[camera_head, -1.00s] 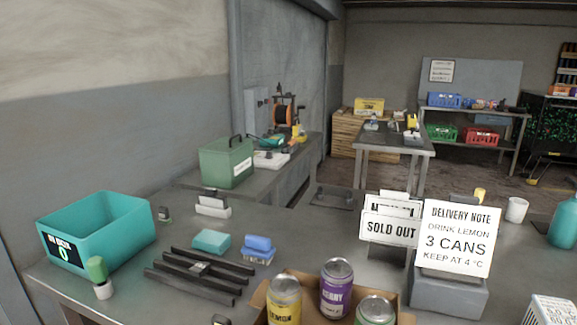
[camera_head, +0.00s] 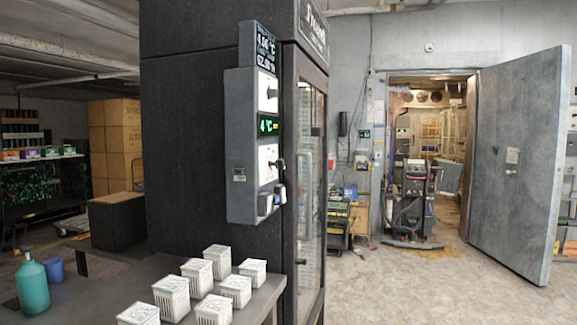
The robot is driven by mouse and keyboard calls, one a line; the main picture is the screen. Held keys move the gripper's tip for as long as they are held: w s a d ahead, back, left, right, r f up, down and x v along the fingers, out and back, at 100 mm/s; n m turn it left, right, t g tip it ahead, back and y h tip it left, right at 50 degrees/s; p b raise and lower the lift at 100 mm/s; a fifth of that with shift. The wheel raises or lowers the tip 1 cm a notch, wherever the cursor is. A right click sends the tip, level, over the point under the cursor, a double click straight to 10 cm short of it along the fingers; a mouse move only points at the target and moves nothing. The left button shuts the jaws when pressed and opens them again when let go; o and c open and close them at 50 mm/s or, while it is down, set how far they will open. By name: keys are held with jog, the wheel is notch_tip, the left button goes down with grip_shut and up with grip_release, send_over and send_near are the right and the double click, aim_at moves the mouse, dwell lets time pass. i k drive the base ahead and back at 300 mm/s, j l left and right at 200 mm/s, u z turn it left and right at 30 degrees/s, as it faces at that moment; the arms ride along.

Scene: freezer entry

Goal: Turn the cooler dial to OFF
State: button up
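A tall black cooler (camera_head: 190,120) with a glass door (camera_head: 309,170) stands in the middle of the view. A grey control panel (camera_head: 241,150) is fixed to its side, seen at a steep angle. My gripper is not in view.
Several white slatted boxes (camera_head: 201,277) stand on the grey table (camera_head: 90,302) before the cooler. A teal bottle (camera_head: 33,287) and blue cup (camera_head: 54,269) stand at its left. Floor (camera_head: 400,285) right of the cooler is clear, up to an open metal door (camera_head: 520,160).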

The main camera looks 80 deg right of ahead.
aim_at(279, 163)
jog(key=z, duration=2.4)
